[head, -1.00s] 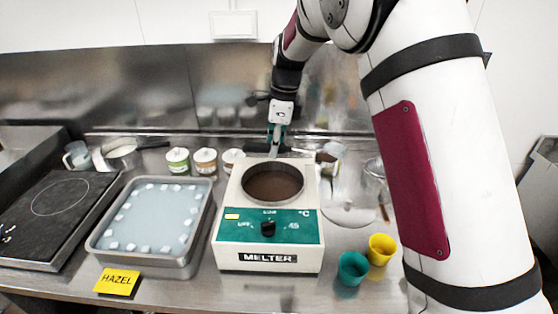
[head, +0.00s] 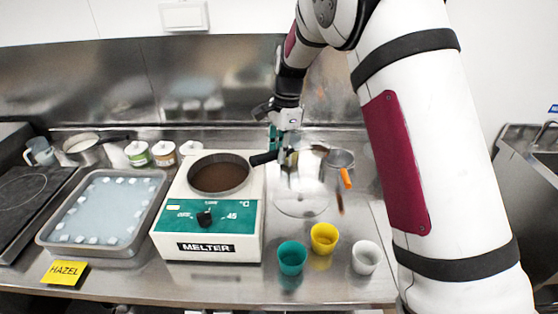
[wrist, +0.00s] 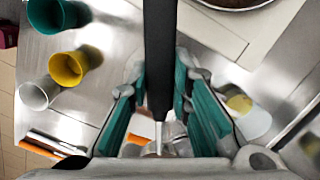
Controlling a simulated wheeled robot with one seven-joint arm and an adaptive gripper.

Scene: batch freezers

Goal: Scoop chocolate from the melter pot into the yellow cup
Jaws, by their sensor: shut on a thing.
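The melter (head: 208,215) stands on the steel counter, with brown chocolate (head: 218,178) in its round pot. The yellow cup (head: 323,238) stands upright to the right of the melter, between a teal cup (head: 292,258) and a white cup (head: 365,257). It also shows in the wrist view (wrist: 68,68) at left, with its mouth open. My gripper (head: 283,152) is behind and right of the pot, above the counter. It is shut on a black handle (head: 264,158), which runs between the fingers in the wrist view (wrist: 160,60). The tool's working end cannot be made out.
A clear, shiny round thing (head: 302,188) and an orange-handled tool (head: 345,178) lie right of the melter. A tray with white pieces (head: 160,215) is at left. Several jars (head: 164,153) stand behind.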

